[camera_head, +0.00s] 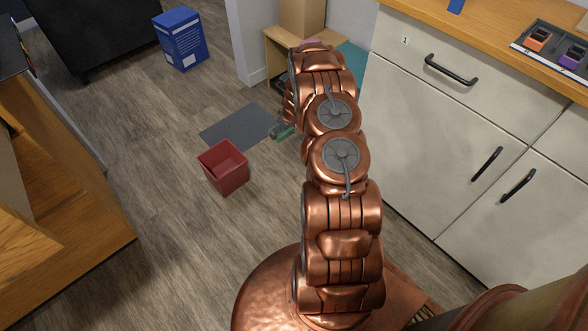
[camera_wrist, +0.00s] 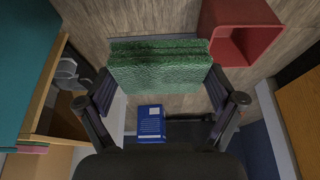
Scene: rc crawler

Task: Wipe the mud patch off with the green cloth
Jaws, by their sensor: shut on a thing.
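The green cloth (camera_wrist: 160,68) is a folded, textured pad held between the two fingers of my gripper (camera_wrist: 160,88), which is shut on it. In the head view, a bit of the green cloth (camera_head: 284,133) shows beside my arm, low over the right edge of a grey mat; most of my gripper is hidden there by the arm. I cannot make out a mud patch in either view; my arm and the cloth hide part of the floor.
A red open bin (camera_head: 224,167) stands in front of the grey mat (camera_head: 236,127). A small wooden table (camera_head: 283,38) with a box and a teal surface (camera_head: 352,58) lie behind my arm. White cabinets (camera_head: 420,140) line the right. A blue box (camera_head: 180,38) stands far back.

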